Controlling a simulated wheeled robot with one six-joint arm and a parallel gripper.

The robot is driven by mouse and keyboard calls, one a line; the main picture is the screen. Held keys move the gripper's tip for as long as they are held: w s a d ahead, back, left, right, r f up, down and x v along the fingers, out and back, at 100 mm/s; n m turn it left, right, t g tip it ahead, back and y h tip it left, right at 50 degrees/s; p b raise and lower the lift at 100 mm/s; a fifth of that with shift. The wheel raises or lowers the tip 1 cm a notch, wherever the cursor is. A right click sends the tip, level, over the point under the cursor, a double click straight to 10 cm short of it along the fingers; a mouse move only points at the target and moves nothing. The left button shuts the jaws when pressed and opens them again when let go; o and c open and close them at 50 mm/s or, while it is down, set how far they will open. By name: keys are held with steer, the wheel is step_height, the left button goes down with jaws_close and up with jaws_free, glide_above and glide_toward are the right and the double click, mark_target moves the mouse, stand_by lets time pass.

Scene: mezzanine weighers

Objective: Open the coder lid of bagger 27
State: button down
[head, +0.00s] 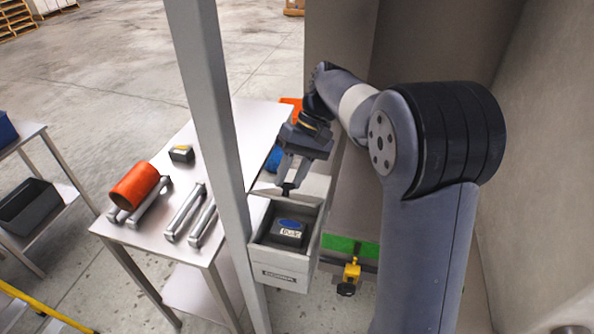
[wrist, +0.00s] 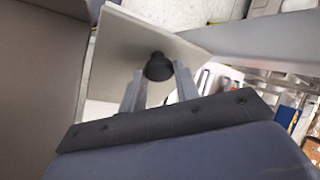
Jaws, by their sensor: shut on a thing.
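The coder is a light grey box (head: 278,274) with a dark label on its front. Its top is open, and a dark cartridge (head: 287,234) with a blue oval and a white label shows inside. The pale lid (head: 314,186) is raised at the back of the box; it also shows as a flat plate in the wrist view (wrist: 125,45). My gripper (head: 287,189) is shut on the black lid knob (wrist: 158,66), with one finger on each side of it. The fingers hide most of the knob in the head view.
A grey post (head: 213,110) stands just left of the box. Beyond it, a table (head: 150,222) holds an orange roll (head: 135,186), metal bars (head: 186,212) and a small dark block (head: 182,153). A yellow-and-black fitting (head: 350,276) sits right of the box. A wall is close on the right.

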steer(key=shift+w+d+r+m+g+y, duration=0.1)
steer(key=shift+w+d+r+g+y, duration=0.15)
steer(key=shift+w+g, duration=0.35)
steer(key=shift+w+d+r+m+g+y, duration=0.15)
steer(key=shift+w+d+r+g, duration=0.2)
steer(key=shift+w, duration=0.45)
steer(key=shift+w+d+r+m+g+y, duration=0.1)
steer(key=shift+w+r+g+y, duration=0.1)
steer(key=shift+w+g, duration=0.45)
steer(key=shift+w, duration=0.1)
steer(key=c, duration=1.3)
jaws_free()
steer(key=shift+f, duration=0.1)
steer(key=shift+o, duration=1.2)
